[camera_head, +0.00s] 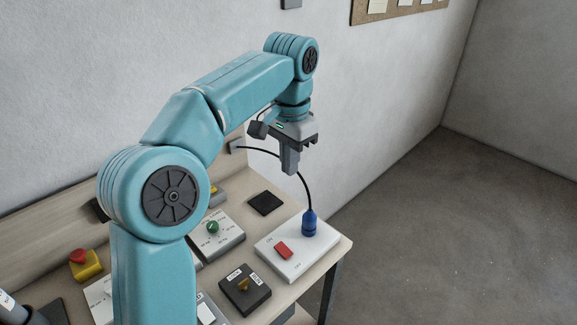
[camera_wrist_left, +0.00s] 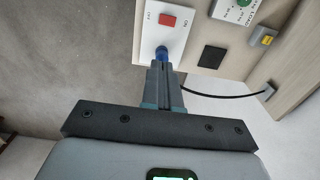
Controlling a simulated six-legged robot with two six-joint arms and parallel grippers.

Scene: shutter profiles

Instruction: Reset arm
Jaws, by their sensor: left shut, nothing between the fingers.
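My left arm comes in from the left in the head view and arches over the bench. My left gripper (camera_head: 289,172) points down, shut and empty, above the back of the white switch box. In the left wrist view its closed fingers (camera_wrist_left: 163,70) show in front of the blue plug. The blue plug (camera_head: 309,224) stands upright at the right end of the white box (camera_head: 292,262), with a black cable rising from it. The fingers are apart from the plug in the head view. My right gripper is not in view.
The bench (camera_head: 318,254) holds a red rocker switch (camera_head: 284,250), a green knob panel (camera_head: 217,235), a black key switch box (camera_head: 244,289), a dark square pad (camera_head: 265,203) and a yellow box with a red button (camera_head: 86,264). The black cable (camera_head: 303,186) arcs to the wall side. Floor at right is clear.

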